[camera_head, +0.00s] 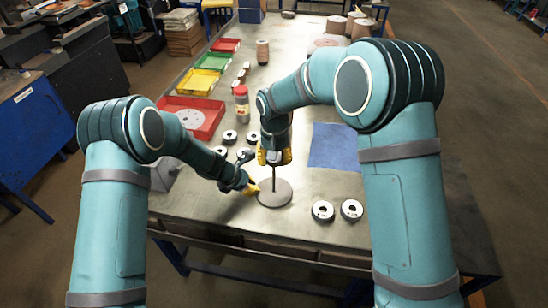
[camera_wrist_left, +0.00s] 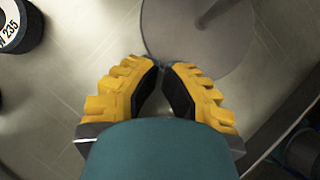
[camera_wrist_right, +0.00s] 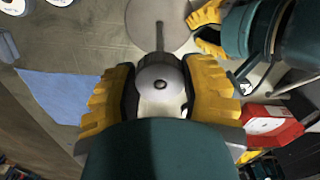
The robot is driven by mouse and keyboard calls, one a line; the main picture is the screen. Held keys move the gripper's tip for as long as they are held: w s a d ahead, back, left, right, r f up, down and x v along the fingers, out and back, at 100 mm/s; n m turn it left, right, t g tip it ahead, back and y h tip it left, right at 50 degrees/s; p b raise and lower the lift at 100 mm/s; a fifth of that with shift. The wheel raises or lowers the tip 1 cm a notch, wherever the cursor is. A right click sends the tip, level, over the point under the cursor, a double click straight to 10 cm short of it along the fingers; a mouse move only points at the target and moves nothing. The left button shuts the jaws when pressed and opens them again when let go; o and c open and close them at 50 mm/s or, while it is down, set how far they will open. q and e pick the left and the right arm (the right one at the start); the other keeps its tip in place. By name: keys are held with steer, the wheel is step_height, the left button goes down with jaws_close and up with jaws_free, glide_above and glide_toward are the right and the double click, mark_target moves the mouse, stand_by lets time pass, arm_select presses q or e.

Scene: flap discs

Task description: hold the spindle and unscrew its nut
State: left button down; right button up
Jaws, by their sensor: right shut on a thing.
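The spindle (camera_head: 274,174) is a thin upright rod on a round grey base (camera_head: 274,196) near the table's front. Its base also shows in the left wrist view (camera_wrist_left: 205,50). My right gripper (camera_head: 274,157) comes down from above and is shut on the nut (camera_wrist_right: 160,90), a grey round piece at the spindle's top. The nut is mostly hidden in the head view. My left gripper (camera_head: 254,188) is low, just left of the rod, over the base's edge. In the left wrist view its fingertips (camera_wrist_left: 161,66) nearly meet, with nothing visible between them; the rod stands apart from them.
Two black-and-white discs (camera_head: 337,210) lie to the right of the base, several more (camera_head: 230,136) behind left. A blue mat (camera_head: 334,146) lies right. A red-capped jar (camera_head: 241,104) and red, yellow and green trays (camera_head: 195,82) line the left side.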

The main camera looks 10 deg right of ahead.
steer(key=n, duration=1.1)
steer(key=shift+f+n, duration=0.1)
steer(key=shift+n, duration=0.2)
steer(key=o, duration=0.9)
